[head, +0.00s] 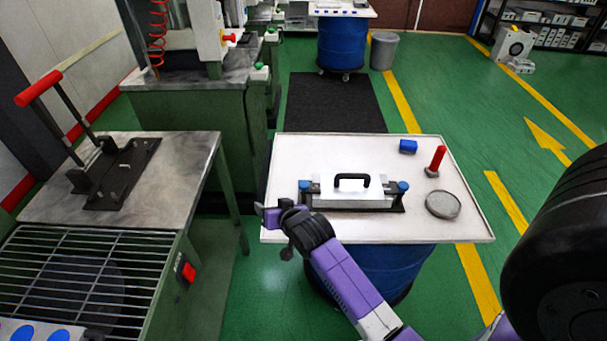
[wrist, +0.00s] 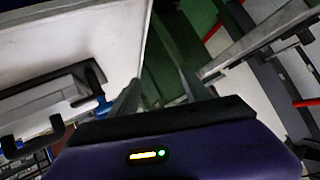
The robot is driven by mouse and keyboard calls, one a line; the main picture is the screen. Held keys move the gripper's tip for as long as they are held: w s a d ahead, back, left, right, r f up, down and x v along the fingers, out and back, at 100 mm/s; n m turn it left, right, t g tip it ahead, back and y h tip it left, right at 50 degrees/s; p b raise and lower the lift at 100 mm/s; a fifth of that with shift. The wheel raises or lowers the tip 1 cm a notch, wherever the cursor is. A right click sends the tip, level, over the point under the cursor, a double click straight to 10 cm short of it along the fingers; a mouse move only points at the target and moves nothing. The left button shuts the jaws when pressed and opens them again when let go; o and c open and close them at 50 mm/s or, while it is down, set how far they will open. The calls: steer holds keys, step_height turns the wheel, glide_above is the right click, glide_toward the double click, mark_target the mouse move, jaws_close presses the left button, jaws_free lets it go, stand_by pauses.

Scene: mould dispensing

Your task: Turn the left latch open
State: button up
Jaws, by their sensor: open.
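The mould (head: 352,194) is a pale block with a black arched handle (head: 352,177), lying on a white tabletop. The left latch (head: 305,185) has a blue knob and stands upright at the mould's left end. A matching blue-knobbed right latch (head: 403,186) is at the other end. My gripper (head: 264,209) is open and empty, to the left of the left latch and near the table's left edge. In the wrist view my gripper's fingers (wrist: 158,92) are spread and point past the table edge.
The white tabletop (head: 290,150) rests on a blue drum (head: 385,262). A green workbench (head: 185,170) with a red-handled lever press stands left, across a gap.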

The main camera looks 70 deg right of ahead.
steer(key=w+d+m+g+p, duration=0.1)
steer(key=w+d+m+g, duration=0.15)
steer(key=d, duration=0.45)
step_height(320, 180, up, 7)
steer(key=m+g+y+p, duration=0.3)
steer(key=m+g+y, duration=0.4)
steer(key=m, duration=0.2)
glide_above(304, 184)
steer(key=shift+w+r, duration=0.1)
steer(key=shift+r, duration=0.05)
steer(key=shift+f, duration=0.3)
steer(key=shift+f+p, duration=0.35)
steer(key=shift+f, duration=3.15)
jaws_close()
